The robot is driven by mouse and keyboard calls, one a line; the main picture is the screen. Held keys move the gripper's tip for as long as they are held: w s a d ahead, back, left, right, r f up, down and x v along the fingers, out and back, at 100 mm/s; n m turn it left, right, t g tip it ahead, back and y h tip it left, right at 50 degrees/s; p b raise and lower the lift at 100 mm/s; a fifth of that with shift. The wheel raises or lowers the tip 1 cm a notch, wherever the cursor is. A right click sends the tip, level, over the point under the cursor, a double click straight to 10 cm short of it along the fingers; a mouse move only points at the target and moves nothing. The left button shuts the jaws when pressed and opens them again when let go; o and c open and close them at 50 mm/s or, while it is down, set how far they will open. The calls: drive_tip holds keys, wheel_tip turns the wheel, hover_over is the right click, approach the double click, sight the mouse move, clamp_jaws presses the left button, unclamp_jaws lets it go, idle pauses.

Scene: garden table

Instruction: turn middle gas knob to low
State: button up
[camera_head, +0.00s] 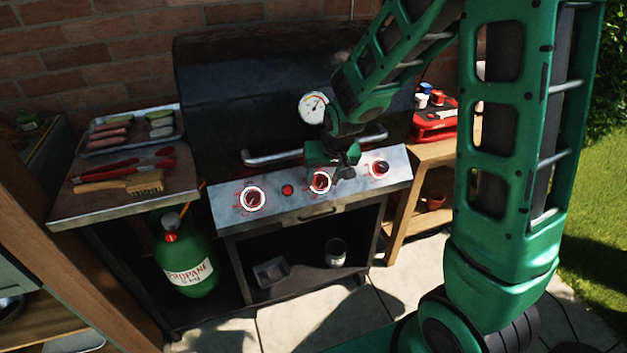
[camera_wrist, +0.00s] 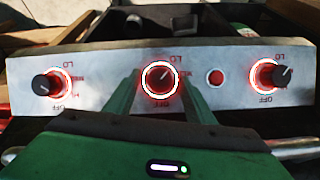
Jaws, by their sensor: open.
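The middle gas knob (camera_head: 320,182) is a dark knob with a glowing red-white ring on the grill's metal front panel (camera_head: 290,208). In the wrist view the middle knob (camera_wrist: 160,79) lies between the two green fingers of my gripper (camera_wrist: 159,88). The fingers are apart, one on each side, with nothing visibly clamped; whether they touch the knob I cannot tell. The knob's pale mark points up and right in the wrist view, toward the LO lettering. In the head view my gripper (camera_head: 343,160) is at the panel and partly covers this knob's right side.
An outer knob (camera_head: 253,198) and another knob (camera_head: 380,168) flank the middle one, with a red button (camera_head: 287,190) between two knobs. The lid handle (camera_head: 270,158) runs above the panel. Tongs, a brush and a food tray (camera_head: 135,130) are on the left shelf.

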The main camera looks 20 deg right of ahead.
drive_tip(key=v, duration=1)
drive_tip(key=shift+r, duration=0.3)
drive_tip(key=shift+s, duration=0.15)
drive_tip(key=s+d+r+m+g+h, duration=0.1)
drive_tip(key=s+d+r+m+g, duration=0.1)
drive_tip(key=s+d, duration=0.85)
drive_tip(key=s+d+m+g+y, duration=0.1)
drive_tip(key=s+d, duration=0.3)
drive_tip(key=s, duration=1.3)
drive_tip(key=shift+s+d+r+m+g, duration=0.15)
drive_tip(key=shift+s+r+m+g, duration=0.1)
drive_tip(key=shift+m+g, duration=0.4)
drive_tip(key=shift+w+f, duration=0.3)
drive_tip(key=shift+w, duration=0.35)
